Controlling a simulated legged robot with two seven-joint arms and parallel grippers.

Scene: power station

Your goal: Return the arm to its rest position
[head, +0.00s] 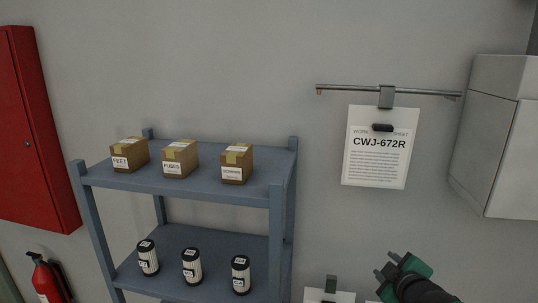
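My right gripper (388,264), black with green parts, shows at the bottom edge right of centre. Its two short fingertips are apart and nothing shows between them, so it looks open and empty. It is below the hanging work sheet (375,165) marked CWJ-672R and apart from it. My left gripper is not in view.
A blue shelf rack (190,182) on the left holds three cardboard boxes on top and three cylindrical filters below. A metal rail (430,92) and grey cabinet (500,135) are at right. A red cabinet (35,130) and fire extinguisher (45,280) are at left.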

